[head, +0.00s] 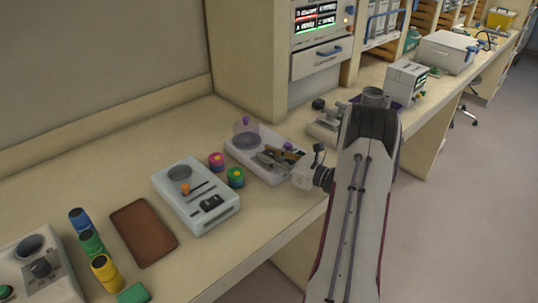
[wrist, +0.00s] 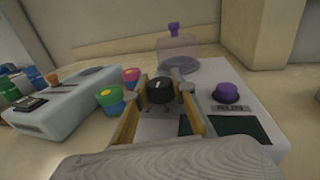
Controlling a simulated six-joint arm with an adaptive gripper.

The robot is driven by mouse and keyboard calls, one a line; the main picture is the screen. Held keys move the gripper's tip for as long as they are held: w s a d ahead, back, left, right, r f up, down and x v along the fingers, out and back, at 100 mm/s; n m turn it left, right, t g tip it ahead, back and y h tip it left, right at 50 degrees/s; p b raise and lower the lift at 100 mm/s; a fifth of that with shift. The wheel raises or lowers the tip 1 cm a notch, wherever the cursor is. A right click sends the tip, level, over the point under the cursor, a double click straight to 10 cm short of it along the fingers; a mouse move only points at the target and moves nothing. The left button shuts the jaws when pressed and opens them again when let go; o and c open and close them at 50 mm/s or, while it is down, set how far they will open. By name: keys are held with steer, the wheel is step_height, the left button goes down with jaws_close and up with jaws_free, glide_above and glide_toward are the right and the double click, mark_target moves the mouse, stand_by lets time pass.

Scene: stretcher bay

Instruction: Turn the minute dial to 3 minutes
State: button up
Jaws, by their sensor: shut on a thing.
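The minute dial (wrist: 160,90) is a black knob with a light pointer mark, on the white device (wrist: 212,75) that also carries a purple knob and a dark panel. My gripper (wrist: 160,95) is shut on the dial, with a finger on each side of it. In the head view my gripper (head: 285,158) reaches in from the right over the same white device (head: 233,147), and its fingers hide the dial there. The pointer mark faces roughly away from me in the wrist view. The scale figures are too small to read.
The purple knob (wrist: 227,92) stands just right of the dial, and a clear dome (wrist: 176,48) stands behind it. Pink (head: 216,160) and green (head: 236,177) round containers stand close on the left, beside a pale blue device (head: 213,212). A brown pad (head: 144,233) lies farther left.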

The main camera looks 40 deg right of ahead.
steer(key=shift+r+n+g+y, duration=0.1)
steer(key=shift+n+g+y, duration=0.6)
steer(key=shift+n+y, duration=0.9)
steer(key=shift+m+y, duration=0.3)
steer(key=o, duration=1.1)
steer(key=shift+s, duration=0.1)
steer(key=shift+v, duration=5.9)
steer(key=shift+d, duration=0.1)
